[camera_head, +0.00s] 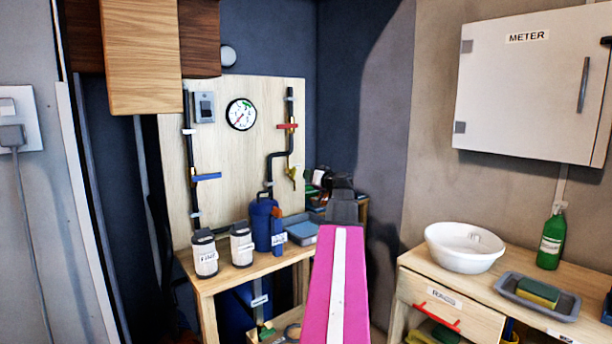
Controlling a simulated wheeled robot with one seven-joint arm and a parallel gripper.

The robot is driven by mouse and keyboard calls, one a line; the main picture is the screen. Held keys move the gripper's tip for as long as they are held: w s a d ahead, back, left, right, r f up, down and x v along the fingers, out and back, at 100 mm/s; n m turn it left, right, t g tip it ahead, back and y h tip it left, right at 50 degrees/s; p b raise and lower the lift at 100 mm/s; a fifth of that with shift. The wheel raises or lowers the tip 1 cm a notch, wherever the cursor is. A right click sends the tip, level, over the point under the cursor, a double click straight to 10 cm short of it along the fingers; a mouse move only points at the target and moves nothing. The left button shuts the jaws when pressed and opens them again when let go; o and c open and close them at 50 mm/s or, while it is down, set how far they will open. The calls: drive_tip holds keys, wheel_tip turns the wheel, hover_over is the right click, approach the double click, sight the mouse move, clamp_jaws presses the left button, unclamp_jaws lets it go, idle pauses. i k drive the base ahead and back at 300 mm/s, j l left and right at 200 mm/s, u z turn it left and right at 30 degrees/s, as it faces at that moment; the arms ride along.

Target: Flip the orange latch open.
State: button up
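No latch that is clearly orange shows in the head view. A small orange-brown upright piece (277,225) stands against the blue canister (262,222) on the left bench; I cannot tell what it is. My pink arm with a white stripe rises from the bottom centre. Its dark end (343,203) is in front of the right end of that bench. My fingertips cannot be made out, so I cannot tell whether my gripper is open or shut, or whether it touches anything.
A wooden board (235,150) carries a gauge (241,114), pipes, a red lever (288,126) and a blue lever (207,177). Two white jars (205,256) stand below. At right are a closed meter cabinet (535,85), a white basin (464,248), a green bottle (551,240) and a sponge tray (537,296).

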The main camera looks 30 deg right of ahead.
sight(277, 212)
drive_tip(key=k+l, duration=0.1)
drive_tip(key=k, duration=0.4)
drive_tip(key=k+l, duration=0.1)
drive_tip(key=k, duration=0.4)
